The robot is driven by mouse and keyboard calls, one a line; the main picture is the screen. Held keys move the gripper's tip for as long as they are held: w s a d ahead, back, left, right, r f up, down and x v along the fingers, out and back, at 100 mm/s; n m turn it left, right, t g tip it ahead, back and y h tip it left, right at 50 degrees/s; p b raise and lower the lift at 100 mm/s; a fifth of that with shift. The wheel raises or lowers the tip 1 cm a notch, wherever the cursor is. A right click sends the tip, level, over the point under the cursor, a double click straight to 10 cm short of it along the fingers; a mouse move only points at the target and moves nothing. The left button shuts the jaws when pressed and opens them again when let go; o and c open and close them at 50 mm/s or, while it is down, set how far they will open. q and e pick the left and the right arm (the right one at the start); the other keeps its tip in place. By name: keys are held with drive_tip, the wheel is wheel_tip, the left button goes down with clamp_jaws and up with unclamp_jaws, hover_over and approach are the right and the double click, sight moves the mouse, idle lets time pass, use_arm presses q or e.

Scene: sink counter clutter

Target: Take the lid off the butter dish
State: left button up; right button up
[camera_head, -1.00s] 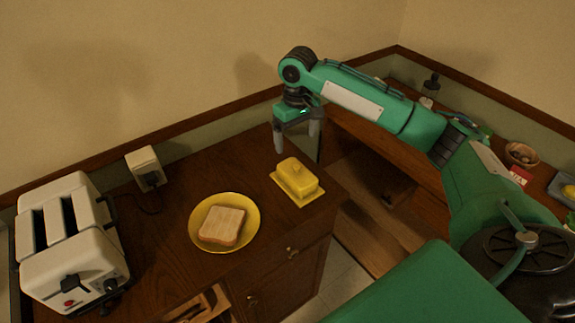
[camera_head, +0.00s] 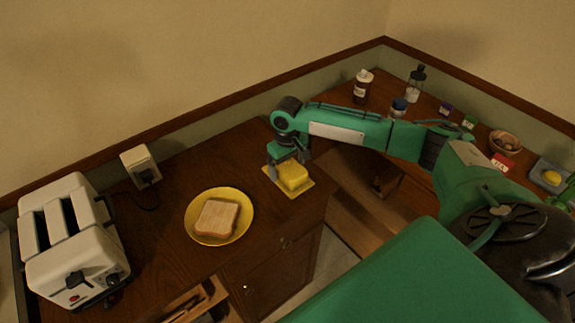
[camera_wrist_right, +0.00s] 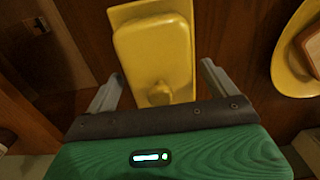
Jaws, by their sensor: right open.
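The yellow butter dish sits near the counter's right edge, its base (camera_head: 303,187) showing as a flat rim around the lid (camera_head: 294,177). In the right wrist view the lid (camera_wrist_right: 153,48) has a rounded knob near the gripper, and the base (camera_wrist_right: 122,13) shows beyond it. My right gripper (camera_head: 288,158) is low at the dish's back side in the head view. In the right wrist view my right gripper (camera_wrist_right: 160,85) is open, with one finger on each side of the dish's near end and the knob between them. Contact cannot be told. My left gripper is out of view.
A yellow plate (camera_head: 246,222) with a slice of bread (camera_head: 217,217) lies left of the dish. A white toaster (camera_head: 72,240) stands at far left. Bottles (camera_head: 362,87), a bowl (camera_head: 505,143) and small boxes are on the right counter. An open drawer (camera_head: 195,300) is in front.

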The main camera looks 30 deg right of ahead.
drive_tip(key=c, duration=1.1)
